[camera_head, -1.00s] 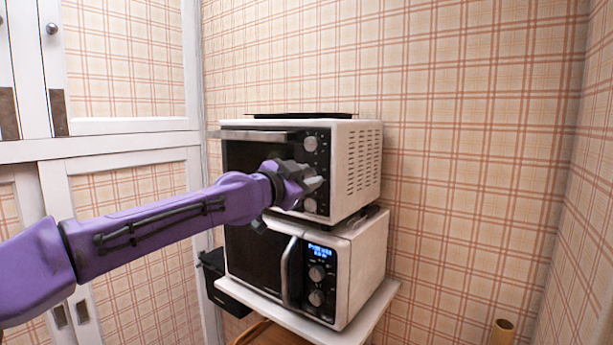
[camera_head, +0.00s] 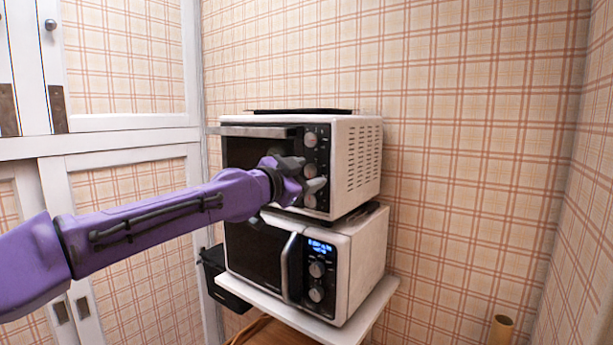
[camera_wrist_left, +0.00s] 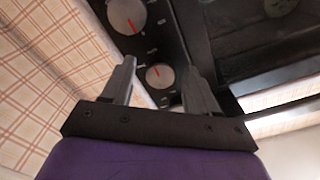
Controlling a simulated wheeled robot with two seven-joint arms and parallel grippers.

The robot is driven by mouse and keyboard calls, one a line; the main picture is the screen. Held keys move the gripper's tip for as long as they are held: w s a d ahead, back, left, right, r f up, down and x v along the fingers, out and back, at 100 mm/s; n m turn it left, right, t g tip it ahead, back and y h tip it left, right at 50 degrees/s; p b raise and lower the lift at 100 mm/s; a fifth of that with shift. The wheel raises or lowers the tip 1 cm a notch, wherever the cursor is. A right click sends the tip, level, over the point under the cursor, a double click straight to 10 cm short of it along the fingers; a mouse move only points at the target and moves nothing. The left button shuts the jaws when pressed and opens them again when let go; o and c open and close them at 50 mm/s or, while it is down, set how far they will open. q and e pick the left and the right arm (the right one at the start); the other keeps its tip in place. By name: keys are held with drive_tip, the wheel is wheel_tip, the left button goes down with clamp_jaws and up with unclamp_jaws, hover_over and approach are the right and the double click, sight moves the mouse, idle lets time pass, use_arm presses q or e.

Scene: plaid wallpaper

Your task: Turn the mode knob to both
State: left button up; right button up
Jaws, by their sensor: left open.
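The white and black toaster oven (camera_head: 358,165) stands on top of a microwave. Its front panel has a column of round silver knobs on the right: a top knob (camera_head: 310,139), a middle one mostly hidden by my gripper, and a bottom knob (camera_head: 310,201). My left gripper (camera_head: 307,173) is open at the middle knob. Labels are too small to read. My right gripper is not in view.
The microwave (camera_head: 355,260) below has a lit blue display and its own knobs, on a white shelf (camera_head: 350,326). The oven door's handle (camera_head: 255,132) sticks out on the left. White cabinets (camera_head: 130,140) stand at left. The plaid wall is close behind.

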use_arm(q)
drive_tip(key=b+v, duration=0.4)
drive_tip(key=v, duration=0.6)
drive_tip(key=shift+b, duration=0.35)
